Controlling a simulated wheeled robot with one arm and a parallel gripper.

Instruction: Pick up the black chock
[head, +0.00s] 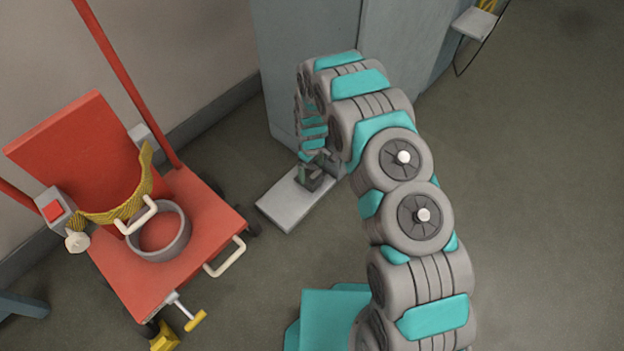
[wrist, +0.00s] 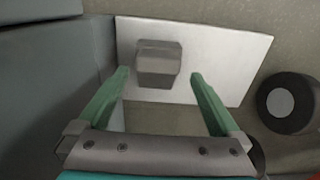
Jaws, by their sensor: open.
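The black chock (wrist: 158,64) shows in the wrist view as a dark grey block with a sloped face, lying on a pale flat plate (wrist: 225,55). My gripper (wrist: 159,74) is open. Its two green fingers are apart, with the tips at the left and right of the chock's near end in the picture. I cannot tell whether they touch it or how high they are above the plate. In the head view the plate (head: 283,208) lies on the floor, and my arm's end hides much of the chock there.
A grey-blue cabinet (head: 300,45) stands close behind the plate. A red cart (head: 205,225) with a ring holder and yellow strap stands to the left. A dark wheel (wrist: 287,103) is right of the plate in the wrist view. The floor at right is clear.

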